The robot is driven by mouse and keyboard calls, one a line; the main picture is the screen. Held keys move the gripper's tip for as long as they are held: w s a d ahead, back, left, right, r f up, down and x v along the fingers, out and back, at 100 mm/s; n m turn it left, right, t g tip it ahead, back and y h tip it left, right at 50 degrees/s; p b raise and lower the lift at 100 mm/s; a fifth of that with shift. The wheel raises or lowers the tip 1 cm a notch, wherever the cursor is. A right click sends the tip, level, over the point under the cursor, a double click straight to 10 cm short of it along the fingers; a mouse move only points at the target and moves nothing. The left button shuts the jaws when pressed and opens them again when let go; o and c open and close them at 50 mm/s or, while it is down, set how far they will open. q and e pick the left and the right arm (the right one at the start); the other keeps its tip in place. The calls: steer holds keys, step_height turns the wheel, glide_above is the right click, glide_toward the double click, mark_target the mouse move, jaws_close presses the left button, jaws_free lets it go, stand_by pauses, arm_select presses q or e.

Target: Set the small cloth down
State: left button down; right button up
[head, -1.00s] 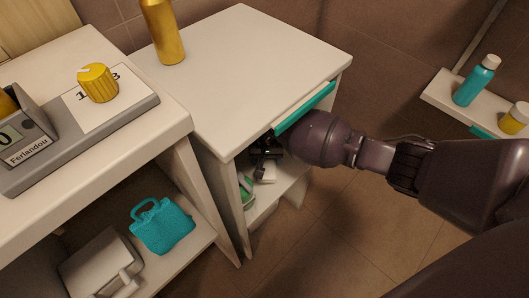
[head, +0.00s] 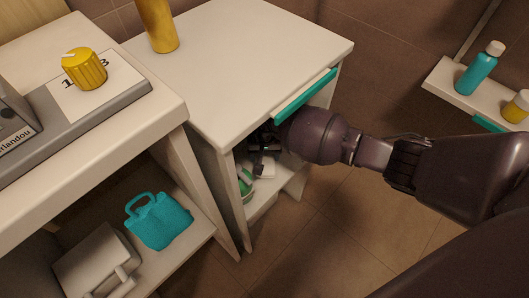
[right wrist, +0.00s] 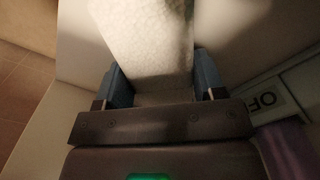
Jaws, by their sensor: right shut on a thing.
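The small cloth (right wrist: 150,38) is a pale, finely textured piece between the two blue fingers of my right gripper (right wrist: 160,85) in the right wrist view. The gripper is shut on it, and the cloth extends forward from the fingers. In the head view my right gripper (head: 262,155) is dark and partly hidden, reaching under the top of the white cabinet (head: 235,60) into its open lower space. A small white patch shows just below it there; I cannot tell whether it is the cloth. My left gripper is not in view.
A turquoise handle strip (head: 305,97) runs along the cabinet edge above my right wrist. A green and white item (head: 246,184) is inside the cabinet. A turquoise bag (head: 160,222) sits on the left shelf. A gold bottle (head: 159,26) stands on the cabinet top.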

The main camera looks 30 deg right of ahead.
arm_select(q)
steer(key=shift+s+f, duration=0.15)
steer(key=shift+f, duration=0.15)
arm_select(e)
steer(key=shift+f, duration=0.55)
steer(key=o, duration=1.1)
step_height(320, 180, up, 6)
steer(key=shift+w+p, duration=0.15)
steer(key=shift+p, duration=0.8)
steer(key=shift+r+p, duration=0.3)
steer(key=shift+r, duration=0.5)
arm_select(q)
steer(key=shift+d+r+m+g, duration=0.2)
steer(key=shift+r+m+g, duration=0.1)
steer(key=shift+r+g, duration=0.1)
arm_select(e)
steer(key=shift+s, duration=0.2)
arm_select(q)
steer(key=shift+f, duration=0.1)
arm_select(e)
steer(key=shift+f, duration=0.1)
